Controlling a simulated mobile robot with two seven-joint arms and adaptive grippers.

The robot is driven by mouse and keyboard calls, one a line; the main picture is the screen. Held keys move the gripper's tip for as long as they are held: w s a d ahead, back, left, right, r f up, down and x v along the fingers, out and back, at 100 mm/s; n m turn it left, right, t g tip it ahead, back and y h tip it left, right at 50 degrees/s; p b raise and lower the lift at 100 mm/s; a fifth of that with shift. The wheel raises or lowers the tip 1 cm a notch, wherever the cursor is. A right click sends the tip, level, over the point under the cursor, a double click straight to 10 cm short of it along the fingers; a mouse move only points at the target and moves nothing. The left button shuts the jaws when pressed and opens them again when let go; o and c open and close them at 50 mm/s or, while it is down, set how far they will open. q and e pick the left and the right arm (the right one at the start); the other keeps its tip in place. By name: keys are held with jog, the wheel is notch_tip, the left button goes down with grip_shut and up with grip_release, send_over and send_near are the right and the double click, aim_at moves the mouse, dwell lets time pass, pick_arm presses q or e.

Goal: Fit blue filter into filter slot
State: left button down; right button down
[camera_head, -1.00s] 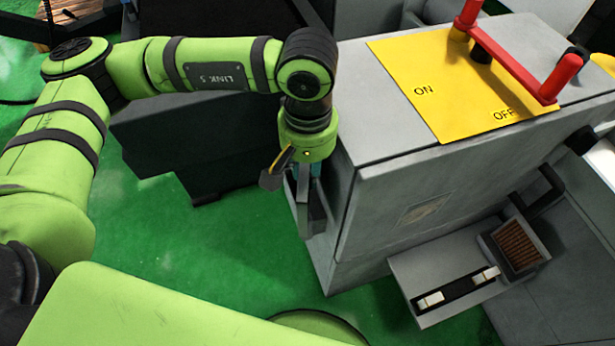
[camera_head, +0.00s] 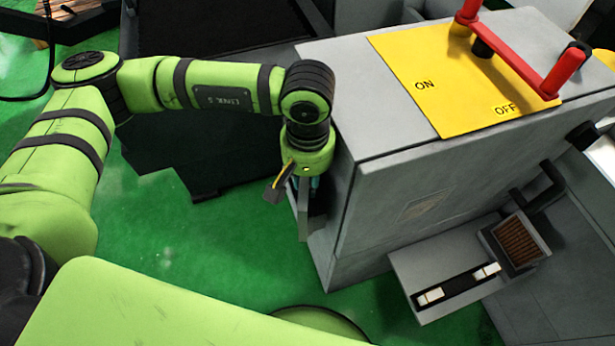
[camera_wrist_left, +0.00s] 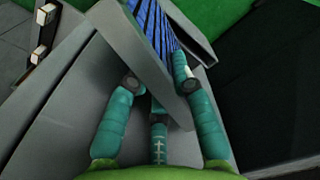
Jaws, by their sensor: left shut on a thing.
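The blue filter (camera_wrist_left: 158,24) has blue pleats in a grey frame and shows at the top of the left wrist view. My left gripper (camera_wrist_left: 157,82) has teal fingers and is shut on the filter's grey frame, with fingers on both sides of it. In the head view my left gripper (camera_head: 304,184) points down beside the left end of the grey machine cabinet (camera_head: 430,180). The filter's grey frame (camera_head: 304,212) hangs below it, close to the cabinet; I cannot tell if they touch. The filter slot cannot be made out. My right gripper is out of view.
A yellow ON/OFF panel (camera_head: 410,75) with a red lever (camera_head: 515,60) is on top of the cabinet. A grey ledge with a black strip (camera_head: 458,286) and a brown-bristled block (camera_head: 519,240) are at lower right. Green floor (camera_head: 230,240) is clear left of the cabinet.

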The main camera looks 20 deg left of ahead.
pick_arm(q)
jog(key=shift+f, duration=0.15)
jog(key=c, duration=1.1)
grip_release()
jog(key=shift+r+p, duration=0.6)
jog(key=shift+p, duration=0.05)
jog(key=shift+w+r, duration=0.1)
jog(key=shift+r, duration=0.25)
notch_tip(320, 180, up, 11)
jog(key=shift+r+b, duration=0.1)
jog(key=shift+b, duration=1.1)
